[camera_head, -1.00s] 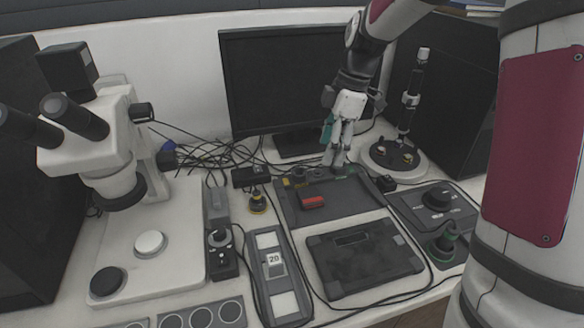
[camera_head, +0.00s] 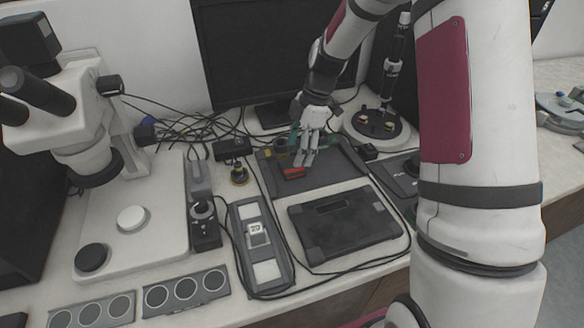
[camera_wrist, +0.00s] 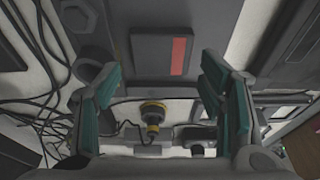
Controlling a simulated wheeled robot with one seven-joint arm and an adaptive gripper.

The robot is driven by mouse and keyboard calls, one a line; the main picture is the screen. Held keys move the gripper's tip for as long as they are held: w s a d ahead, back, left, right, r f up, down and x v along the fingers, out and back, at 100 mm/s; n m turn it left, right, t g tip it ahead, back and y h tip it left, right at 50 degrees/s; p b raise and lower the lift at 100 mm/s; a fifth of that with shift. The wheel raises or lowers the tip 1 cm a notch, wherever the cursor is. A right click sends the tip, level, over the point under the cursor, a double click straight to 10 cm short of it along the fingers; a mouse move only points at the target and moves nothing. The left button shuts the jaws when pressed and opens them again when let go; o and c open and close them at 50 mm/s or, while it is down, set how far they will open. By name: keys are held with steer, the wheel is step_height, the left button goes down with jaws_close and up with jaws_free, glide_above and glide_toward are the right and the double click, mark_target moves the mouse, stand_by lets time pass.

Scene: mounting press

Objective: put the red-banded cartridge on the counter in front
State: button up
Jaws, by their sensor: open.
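The red-banded cartridge (camera_head: 293,173) lies in the dark grey tray (camera_head: 338,178) in front of the monitor. In the head view my gripper (camera_head: 307,157) is just above it and hides part of it. In the wrist view the cartridge (camera_wrist: 148,53) is a dark block with a red band on its right part. It lies between and a little beyond the teal fingertips. My gripper (camera_wrist: 160,72) is open, with a finger on each side and gaps to the cartridge. The pale counter (camera_head: 335,281) has a bare strip along its front edge.
A dark flat case (camera_head: 343,225) lies in front of the tray. A grey panel with white squares (camera_head: 257,235) and loose cables lie to the left. A microscope (camera_head: 85,130) stands further left, and a round-based stand (camera_head: 378,125) at the back right.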

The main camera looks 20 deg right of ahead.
mark_target(292, 166)
steer(key=shift+x, duration=2.3)
steer(key=shift+s, duration=0.1)
steer(key=shift+a, duration=0.1)
steer(key=c, duration=0.9)
steer(key=shift+c, duration=0.2)
